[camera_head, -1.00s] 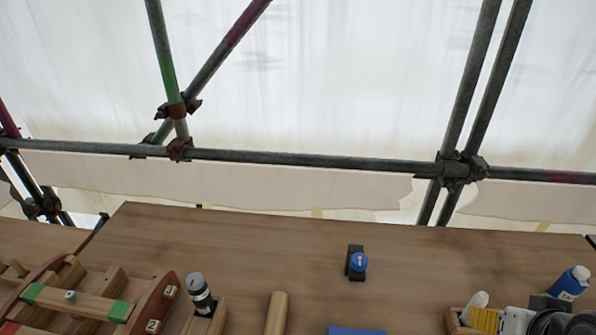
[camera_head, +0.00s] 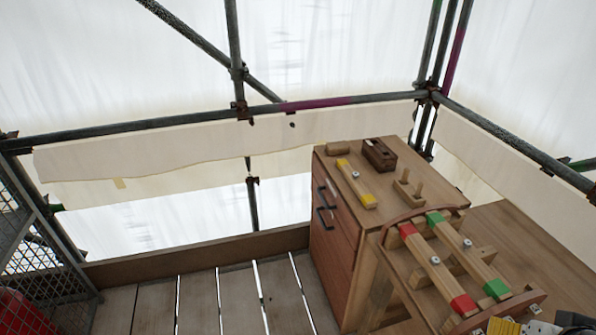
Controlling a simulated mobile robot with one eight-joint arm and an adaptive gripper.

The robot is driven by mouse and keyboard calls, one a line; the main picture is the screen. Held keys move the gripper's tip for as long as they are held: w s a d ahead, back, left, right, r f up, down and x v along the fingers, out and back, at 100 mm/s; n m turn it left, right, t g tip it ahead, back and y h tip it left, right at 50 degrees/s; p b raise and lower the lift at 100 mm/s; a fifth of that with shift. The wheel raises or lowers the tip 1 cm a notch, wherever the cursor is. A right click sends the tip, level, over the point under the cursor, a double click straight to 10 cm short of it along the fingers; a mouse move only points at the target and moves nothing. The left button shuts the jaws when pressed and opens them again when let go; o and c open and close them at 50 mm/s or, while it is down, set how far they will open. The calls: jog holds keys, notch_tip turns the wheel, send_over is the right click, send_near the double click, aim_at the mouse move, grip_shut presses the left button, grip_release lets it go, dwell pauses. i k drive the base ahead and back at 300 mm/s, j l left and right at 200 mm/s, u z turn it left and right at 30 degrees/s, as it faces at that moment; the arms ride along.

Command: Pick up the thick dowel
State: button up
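I cannot pick out the thick dowel for sure in the present view. A small wooden rack (camera_head: 408,190) with two upright pegs stands on the cabinet top, but I cannot tell whether either is the thick dowel. A short wooden piece (camera_head: 338,149) lies at the back left of the same top, its exact shape too small to tell. My gripper is not clearly visible.
A wooden cabinet (camera_head: 338,225) with dark handles stands right of centre. It bears a dark brown box (camera_head: 379,154) and a yellow-ended bar (camera_head: 356,184). A frame with red-ended (camera_head: 438,268) and green-ended (camera_head: 468,254) bars stands at right. Plank floor (camera_head: 200,300) lies clear at left.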

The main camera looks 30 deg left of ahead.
aim_at(406, 171)
jog(key=i+j+u, duration=0.1)
jog(key=u, duration=0.3)
jog(key=i+j+z, duration=0.5)
jog(key=j, duration=0.2)
jog(key=i+j+z, duration=0.5)
jog(key=j, duration=0.35)
jog(key=i+j+z, duration=0.25)
jog(key=j, duration=0.25)
jog(key=j+z, duration=0.25)
jog(key=j, duration=0.25)
jog(key=j+z, duration=0.25)
jog(key=j, duration=0.25)
jog(key=j+z, duration=0.25)
jog(key=j, duration=0.35)
jog(key=i, duration=0.05)
